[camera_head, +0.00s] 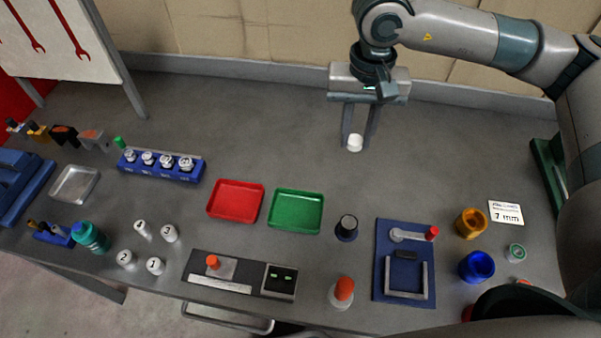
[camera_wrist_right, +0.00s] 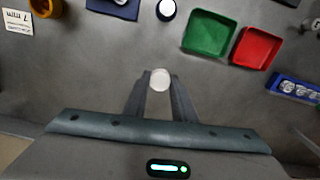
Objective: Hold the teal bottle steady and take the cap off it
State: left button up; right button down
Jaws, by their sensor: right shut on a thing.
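The teal bottle (camera_head: 95,240) stands near the left front of the table in the head view. Its top is also teal, and I cannot tell clearly where a cap begins. My right gripper (camera_head: 356,135) is far to the right of it, over the back middle of the table. It is shut on a small white round piece (camera_head: 355,144), held between the fingertips. The wrist view also shows this white piece (camera_wrist_right: 160,80) between the two dark fingers. I cannot tell whether it is a cap. My left gripper is not in view, and nothing holds the bottle.
Several white numbered pieces (camera_head: 155,265) stand right of the bottle. A blue rack (camera_head: 190,175) is behind them. A red tray (camera_head: 235,199) and green tray (camera_head: 296,211) lie mid-table. An orange-topped white bottle (camera_head: 342,293) and a blue board (camera_head: 382,285) are in front.

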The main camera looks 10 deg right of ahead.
jog(key=s+d+f+m+b, duration=0.1)
jog(key=s+d+f+m, duration=0.2)
jog(key=m, duration=0.7)
jog(key=shift+s+d+f, duration=0.3)
jog(key=shift+s+f, duration=0.1)
jog(key=shift+s, duration=0.5)
jog(key=w+a+f+p, duration=0.1)
jog(key=w+a+f, duration=0.1)
jog(key=w+a+f+p, duration=0.2)
jog(key=w+a, duration=0.1)
jog(key=w+a+f+p, duration=0.2)
jog(key=w+a, duration=0.1)
jog(key=shift+w+a+f, duration=0.1)
jog(key=shift+a+f, duration=0.05)
jog(key=shift+f, duration=0.35)
